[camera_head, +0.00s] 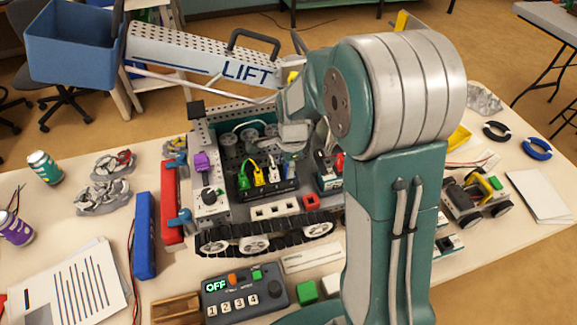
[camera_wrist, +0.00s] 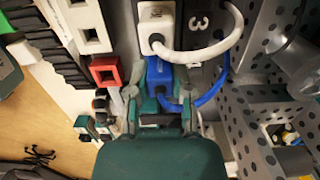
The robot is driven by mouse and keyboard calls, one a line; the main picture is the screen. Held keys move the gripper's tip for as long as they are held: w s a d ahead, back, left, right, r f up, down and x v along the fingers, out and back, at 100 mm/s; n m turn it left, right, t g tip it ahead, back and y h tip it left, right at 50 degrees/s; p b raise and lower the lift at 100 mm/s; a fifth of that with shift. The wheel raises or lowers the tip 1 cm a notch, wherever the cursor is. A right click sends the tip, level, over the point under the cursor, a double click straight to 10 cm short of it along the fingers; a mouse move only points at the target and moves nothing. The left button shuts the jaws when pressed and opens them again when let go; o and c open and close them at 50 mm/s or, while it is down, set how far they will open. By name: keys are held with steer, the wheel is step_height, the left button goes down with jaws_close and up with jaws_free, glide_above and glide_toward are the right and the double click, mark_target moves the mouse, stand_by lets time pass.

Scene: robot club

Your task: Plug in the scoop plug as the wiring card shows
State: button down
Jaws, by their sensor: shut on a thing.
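My gripper (camera_wrist: 158,100) is shut on a blue plug (camera_wrist: 160,73) with a blue cord, beside a white plug (camera_wrist: 157,27). In the head view my gripper (camera_head: 291,150) is over the right end of the plug row on the tracked robot, and my arm hides part of it. The green plug (camera_head: 243,180), yellow plug (camera_head: 258,176) and white plug (camera_head: 273,173) stand left of it. I cannot tell whether the blue plug is seated. White sockets (camera_head: 262,211) and a red socket (camera_head: 311,203) line the near edge. No label shows which plug is the scoop's.
A control box (camera_head: 245,291) reading OFF stands in front of the tracks (camera_head: 265,240). A printed sheet (camera_head: 65,288) lies left, and a small white card (camera_head: 313,257) lies near the box. The LIFT arm (camera_head: 200,55) with its blue bin (camera_head: 70,45) rises behind.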

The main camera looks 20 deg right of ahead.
steer(key=shift+c, duration=2.2)
jaws_free()
steer(key=shift+f, duration=0.1)
steer(key=shift+r, duration=3.05)
